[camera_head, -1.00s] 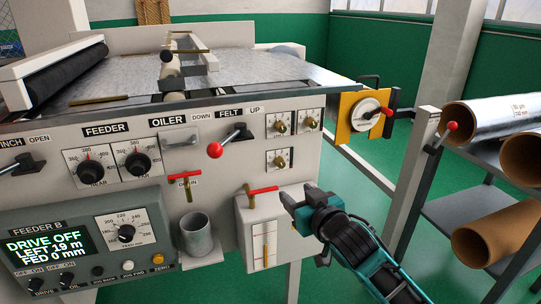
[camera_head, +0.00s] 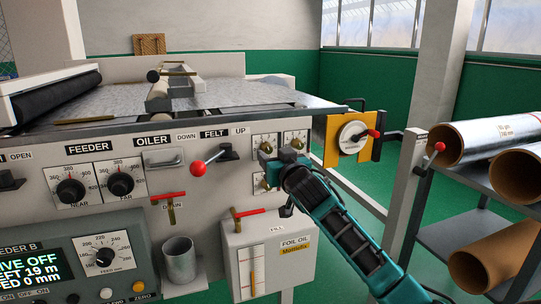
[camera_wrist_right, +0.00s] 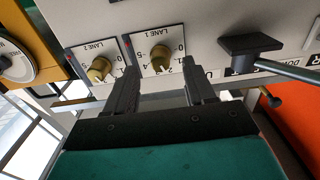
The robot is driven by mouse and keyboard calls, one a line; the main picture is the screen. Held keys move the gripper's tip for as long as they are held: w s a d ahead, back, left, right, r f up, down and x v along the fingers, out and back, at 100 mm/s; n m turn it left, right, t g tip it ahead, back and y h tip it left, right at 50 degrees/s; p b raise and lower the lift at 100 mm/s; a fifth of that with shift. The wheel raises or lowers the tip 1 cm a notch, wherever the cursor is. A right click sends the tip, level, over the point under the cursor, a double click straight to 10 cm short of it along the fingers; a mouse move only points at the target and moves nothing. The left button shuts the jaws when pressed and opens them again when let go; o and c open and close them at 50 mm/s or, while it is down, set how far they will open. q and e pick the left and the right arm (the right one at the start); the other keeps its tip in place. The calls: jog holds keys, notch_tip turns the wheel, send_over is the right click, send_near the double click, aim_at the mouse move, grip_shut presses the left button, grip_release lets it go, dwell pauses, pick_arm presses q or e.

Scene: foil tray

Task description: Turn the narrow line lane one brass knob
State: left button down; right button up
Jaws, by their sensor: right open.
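The lane 1 brass knob (camera_wrist_right: 160,58) sits on a small white dial plate (camera_wrist_right: 150,68) in the right wrist view. My right gripper (camera_wrist_right: 160,72) is open, with its fingers pointing at the panel and the lane 1 knob in the gap between the fingertips. I cannot tell whether either finger touches it. A third brass knob (camera_head: 263,184) is below in the head view. My left gripper is out of view.
The red-tipped felt lever (camera_head: 198,168) stands out left of my gripper; its dark hub (camera_wrist_right: 250,45) is close to the fingers in the wrist view. A yellow plate with a round dial (camera_head: 352,134) is to the right. The oil box (camera_head: 295,270) is below.

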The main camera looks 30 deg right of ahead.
aim_at(267, 149)
jog(key=shift+x, duration=1.4)
jog(key=shift+c, duration=0.5)
grip_shut()
